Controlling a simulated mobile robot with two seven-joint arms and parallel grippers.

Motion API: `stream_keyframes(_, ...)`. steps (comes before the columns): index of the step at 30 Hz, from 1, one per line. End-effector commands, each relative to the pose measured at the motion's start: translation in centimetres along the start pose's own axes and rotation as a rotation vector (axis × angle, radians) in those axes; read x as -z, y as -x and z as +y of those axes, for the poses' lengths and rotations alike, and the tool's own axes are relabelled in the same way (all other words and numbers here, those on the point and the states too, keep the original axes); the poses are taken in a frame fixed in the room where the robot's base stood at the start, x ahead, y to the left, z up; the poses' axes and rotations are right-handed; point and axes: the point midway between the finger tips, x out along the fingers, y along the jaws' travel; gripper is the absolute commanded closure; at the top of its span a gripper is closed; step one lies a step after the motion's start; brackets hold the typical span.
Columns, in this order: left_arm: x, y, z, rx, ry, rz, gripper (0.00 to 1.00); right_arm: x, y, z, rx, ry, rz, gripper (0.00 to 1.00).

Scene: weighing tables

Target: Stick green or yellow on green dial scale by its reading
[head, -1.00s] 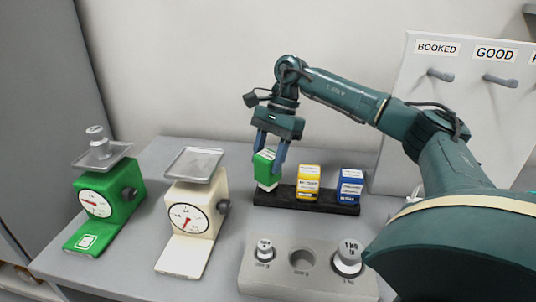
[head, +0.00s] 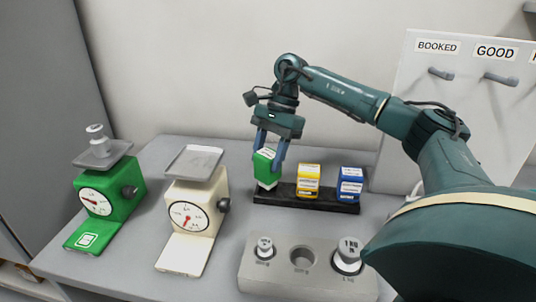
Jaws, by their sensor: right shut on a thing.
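The green dial scale (head: 118,205) stands at the left of the table, with a metal weight (head: 97,140) on its pan. Its round dial (head: 95,201) has a red needle; the reading is too small to tell. A white square outline marks its green front plate (head: 87,241). My right gripper (head: 271,155) points down and is shut on the green block (head: 266,169), at the left end of the black rack (head: 287,195). I cannot tell whether the block still touches the rack. The yellow block (head: 308,182) stands in the rack's middle. My left gripper is not in view.
A cream dial scale (head: 196,205) with an empty pan stands right of the green one. The blue block (head: 349,185) is in the rack. A grey weight holder (head: 279,275) with two weights and an empty hole is in front. A hook board (head: 448,95) stands behind my right arm.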

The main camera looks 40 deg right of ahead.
Motion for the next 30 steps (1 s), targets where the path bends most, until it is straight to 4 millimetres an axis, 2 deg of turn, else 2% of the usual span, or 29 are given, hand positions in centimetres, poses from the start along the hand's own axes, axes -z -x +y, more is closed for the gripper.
stream_keyframes(13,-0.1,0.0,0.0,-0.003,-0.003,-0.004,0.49,0.0,0.0,0.0,0.001,0.000,0.000,0.73)
stream_keyframes(28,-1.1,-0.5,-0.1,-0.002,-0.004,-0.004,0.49,0.6,-1.4,0.0,0.001,0.001,0.000,0.73)
stream_keyframes(29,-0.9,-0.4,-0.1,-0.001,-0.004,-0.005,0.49,0.5,-1.2,0.0,0.001,0.001,0.000,0.52)
stream_keyframes(30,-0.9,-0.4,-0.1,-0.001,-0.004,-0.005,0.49,0.5,-1.2,0.0,0.001,0.001,0.000,0.49)
